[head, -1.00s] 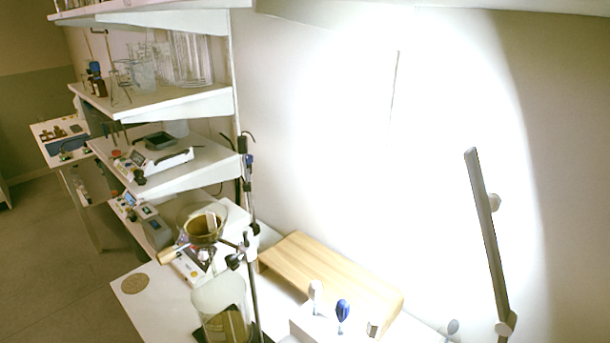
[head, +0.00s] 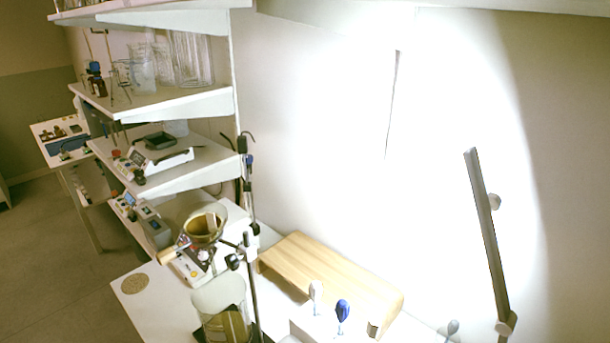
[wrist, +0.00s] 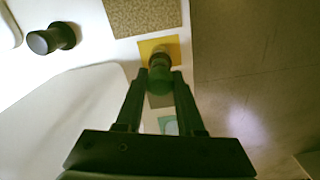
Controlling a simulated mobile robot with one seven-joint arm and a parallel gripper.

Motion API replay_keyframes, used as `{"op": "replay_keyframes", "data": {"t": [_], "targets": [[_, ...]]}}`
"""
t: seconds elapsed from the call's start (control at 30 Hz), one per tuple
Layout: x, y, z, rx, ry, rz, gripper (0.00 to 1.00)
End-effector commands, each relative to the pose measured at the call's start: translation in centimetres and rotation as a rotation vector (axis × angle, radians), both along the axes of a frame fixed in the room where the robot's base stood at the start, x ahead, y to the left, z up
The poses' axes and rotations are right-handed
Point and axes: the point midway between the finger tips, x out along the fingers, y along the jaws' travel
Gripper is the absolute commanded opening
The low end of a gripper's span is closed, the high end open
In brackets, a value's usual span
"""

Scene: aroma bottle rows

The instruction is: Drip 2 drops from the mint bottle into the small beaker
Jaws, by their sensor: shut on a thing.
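My gripper (wrist: 161,74) shows only in the wrist view. Its two dark fingers are shut on a green bottle (wrist: 160,84), seen from above. A darker round part lies at the bottle's far end, over a yellow square (wrist: 172,44). I cannot read a label, so the pictures do not confirm that this is the mint bottle. I cannot see any drops. I cannot make out the small beaker for certain in either view; a pale green square patch (wrist: 168,125) shows between the fingers.
A brown speckled mat (wrist: 143,14) and a black cylinder (wrist: 51,39) lie near the gripper in the wrist view. In the head view, a large glass vessel (head: 219,297) stands by a clamp stand (head: 251,285), left of a wooden riser (head: 330,272).

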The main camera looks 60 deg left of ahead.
Motion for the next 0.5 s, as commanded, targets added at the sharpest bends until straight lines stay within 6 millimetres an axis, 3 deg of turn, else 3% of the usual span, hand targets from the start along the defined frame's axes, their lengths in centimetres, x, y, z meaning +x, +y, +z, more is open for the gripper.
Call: {"op": "replay_keyframes", "data": {"t": [0.33,0.5], "targets": [[0.0,0.0,0.2,0.000,0.000,0.000,0.24],[0.0,0.0,1.7,0.000,0.000,0.000,0.24]]}}
